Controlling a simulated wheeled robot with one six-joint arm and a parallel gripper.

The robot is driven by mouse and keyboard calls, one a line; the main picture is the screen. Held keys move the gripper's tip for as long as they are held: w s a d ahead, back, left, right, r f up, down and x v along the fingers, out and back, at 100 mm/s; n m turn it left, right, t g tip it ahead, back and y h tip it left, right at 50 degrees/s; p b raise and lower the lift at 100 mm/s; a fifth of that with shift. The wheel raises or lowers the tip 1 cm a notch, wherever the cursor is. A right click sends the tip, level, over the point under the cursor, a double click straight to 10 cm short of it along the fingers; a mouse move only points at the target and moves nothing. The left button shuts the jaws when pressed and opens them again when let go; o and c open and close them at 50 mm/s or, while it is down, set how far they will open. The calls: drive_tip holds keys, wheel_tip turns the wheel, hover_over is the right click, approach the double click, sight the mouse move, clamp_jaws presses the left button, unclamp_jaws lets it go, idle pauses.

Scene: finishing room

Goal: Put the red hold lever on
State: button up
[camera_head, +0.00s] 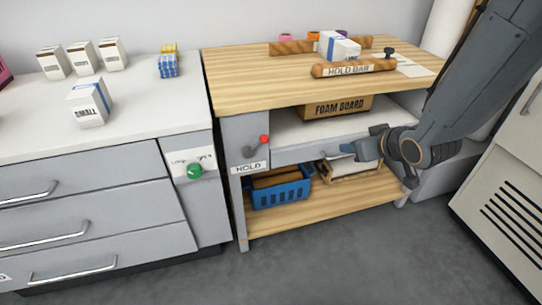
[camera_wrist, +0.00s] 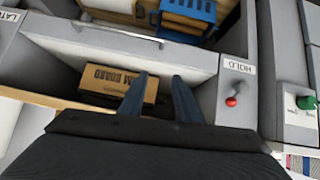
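The hold lever, with a red knob (camera_head: 264,139), is on the grey front panel at the left of the wooden-topped bench, above a HOLD label (camera_head: 249,167). Its arm tilts up to the right in the head view. The red knob also shows in the wrist view (camera_wrist: 232,101), right of the fingers. My gripper (camera_head: 346,148) is in front of the bench, to the right of the lever and apart from it. In the wrist view my gripper (camera_wrist: 159,76) has its two fingers spread with nothing between them.
A hold bar (camera_head: 352,68) and a white box (camera_head: 340,45) are on the benchtop. A foam board box (camera_head: 336,106) is on the shelf below. A blue basket (camera_head: 279,191) stands on the lower shelf. A green knob (camera_head: 194,170) is on the left cabinet. The floor in front is clear.

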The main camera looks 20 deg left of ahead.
drive_tip(key=w+a+f+n+y+b, duration=0.15)
drive_tip(key=a+f+y+b, duration=0.25)
drive_tip(key=a, duration=0.4)
drive_tip(key=n+g+y+b, duration=0.1)
drive_tip(key=n+y+b, duration=0.3)
drive_tip(key=y+b, duration=0.25)
approach(256, 146)
drive_tip(key=w+d+r+p, duration=0.1)
drive_tip(key=w+d+r, duration=0.1)
drive_tip(key=b+x, duration=0.1)
drive_tip(key=x, duration=0.6)
drive_tip(key=shift+s+a+y, duration=0.25)
drive_tip(key=shift+a+y, duration=0.05)
drive_tip(key=shift+y, duration=0.15)
drive_tip(key=shift+r, duration=0.1)
drive_tip(key=shift+c, duration=0.3)
clamp_jaws()
